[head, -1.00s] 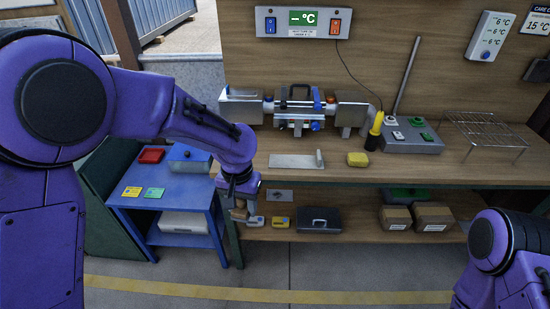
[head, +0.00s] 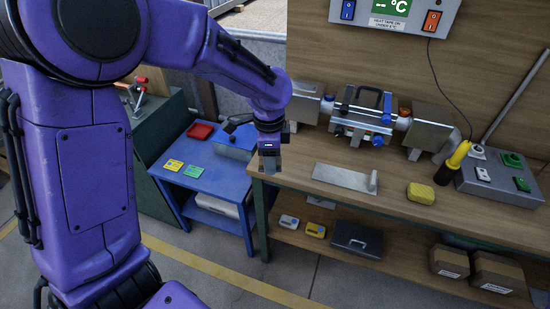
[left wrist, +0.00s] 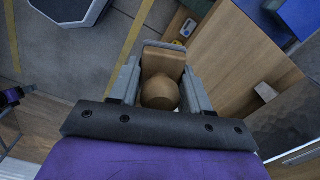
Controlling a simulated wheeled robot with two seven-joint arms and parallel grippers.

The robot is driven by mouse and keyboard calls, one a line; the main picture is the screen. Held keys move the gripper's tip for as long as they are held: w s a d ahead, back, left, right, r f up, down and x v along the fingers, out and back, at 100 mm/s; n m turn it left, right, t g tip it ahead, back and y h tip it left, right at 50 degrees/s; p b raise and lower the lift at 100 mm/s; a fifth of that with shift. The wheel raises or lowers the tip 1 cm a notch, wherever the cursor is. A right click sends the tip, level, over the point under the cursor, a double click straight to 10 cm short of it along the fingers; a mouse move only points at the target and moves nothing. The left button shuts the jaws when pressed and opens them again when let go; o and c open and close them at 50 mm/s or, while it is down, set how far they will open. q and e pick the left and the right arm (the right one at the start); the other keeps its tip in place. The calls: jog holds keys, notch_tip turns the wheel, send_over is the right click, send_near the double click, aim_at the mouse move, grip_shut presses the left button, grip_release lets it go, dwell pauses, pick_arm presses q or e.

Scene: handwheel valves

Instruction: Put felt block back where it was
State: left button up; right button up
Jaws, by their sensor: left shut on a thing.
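My left gripper (head: 269,160) is upright at the left end of the wooden bench, close to its corner. In the left wrist view, its fingers (left wrist: 163,65) are shut on a tan block with a round wooden knob (left wrist: 160,92), which I take to be the felt block. In the head view, the held block is small and hard to tell from the fingers. My right gripper is not in view.
On the bench (head: 275,183) lie a metal plate with an upright handle (head: 345,178) and a yellow sponge (head: 420,193). A valve assembly (head: 365,120) stands behind. A blue table (head: 200,178) stands left. The lower shelf holds small boxes (head: 315,230) and a dark case (head: 358,239).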

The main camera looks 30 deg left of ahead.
pick_arm(q)
jog(key=s+a+m, duration=0.1)
jog(key=s+a+r+m, duration=0.1)
jog(key=m, duration=0.1)
jog(key=shift+a+r, duration=0.1)
jog(key=shift+r, duration=0.2)
jog(key=shift+m, duration=0.5)
jog(key=w+a+f+p, duration=0.1)
jog(key=w+f, duration=0.2)
jog(key=w, duration=0.2)
jog(key=w+a+f+p, duration=0.1)
jog(key=w+a+f, duration=0.1)
jog(key=w+f, duration=0.2)
jog(key=w+a+f+p, duration=0.1)
jog(key=w+a+f, duration=0.1)
jog(key=w, duration=0.3)
jog(key=shift+w+f, duration=0.4)
jog(key=shift+f, duration=0.45)
notch_tip(320, 180, down, 2)
jog(key=shift+a+f+p, duration=0.1)
jog(key=shift+f+p, duration=0.05)
jog(key=shift+p, duration=0.9)
jog(key=shift+f, duration=0.35)
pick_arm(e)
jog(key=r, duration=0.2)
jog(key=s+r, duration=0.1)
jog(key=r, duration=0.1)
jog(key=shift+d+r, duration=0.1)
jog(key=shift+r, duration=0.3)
